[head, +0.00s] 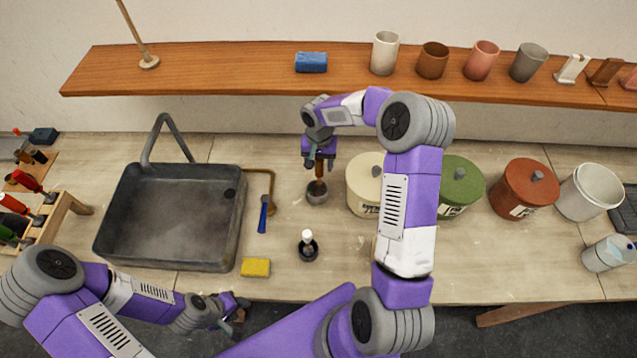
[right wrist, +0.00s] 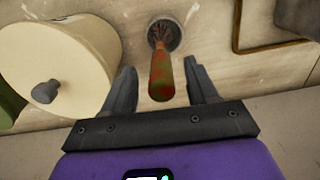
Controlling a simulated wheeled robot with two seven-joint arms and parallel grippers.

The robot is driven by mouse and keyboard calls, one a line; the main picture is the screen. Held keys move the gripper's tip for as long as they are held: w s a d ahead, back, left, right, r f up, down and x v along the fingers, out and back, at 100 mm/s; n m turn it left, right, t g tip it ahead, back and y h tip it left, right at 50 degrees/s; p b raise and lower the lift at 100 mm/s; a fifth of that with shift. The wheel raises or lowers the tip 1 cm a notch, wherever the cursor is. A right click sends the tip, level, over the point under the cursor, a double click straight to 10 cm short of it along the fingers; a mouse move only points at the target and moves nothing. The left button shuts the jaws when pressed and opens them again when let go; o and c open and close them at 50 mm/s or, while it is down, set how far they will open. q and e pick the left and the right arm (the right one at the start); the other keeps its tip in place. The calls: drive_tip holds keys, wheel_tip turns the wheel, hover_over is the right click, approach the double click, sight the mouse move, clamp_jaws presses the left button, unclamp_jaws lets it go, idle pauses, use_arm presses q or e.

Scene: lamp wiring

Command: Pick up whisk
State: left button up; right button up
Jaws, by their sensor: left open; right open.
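The whisk has a reddish-brown and green handle (right wrist: 161,78) and stands upright in a small grey cup (head: 317,195). In the right wrist view the cup's dark opening (right wrist: 172,30) shows around the whisk's lower end. My right gripper (head: 319,160) is open above the cup. In the right wrist view its two fingers (right wrist: 157,88) stand on either side of the handle, with a gap on both sides. In the head view the gripper partly hides the whisk. My left gripper (head: 238,308) is open and empty in front of the counter's front edge.
A cream canister (head: 362,176) stands close to the right of the cup. A blue-handled brush (head: 263,215), a dark cup with a white-topped item (head: 308,244) and a yellow sponge (head: 256,267) lie nearby. A grey sink (head: 170,215) is at left. A wooden shelf (head: 220,68) runs behind.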

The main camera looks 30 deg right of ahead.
sight(319, 179)
drive_tip(key=f, duration=0.2)
drive_tip(key=shift+w+d+f, duration=0.2)
drive_tip(key=shift+w+f, duration=0.1)
drive_tip(key=shift+f, duration=0.45)
clamp_jaws()
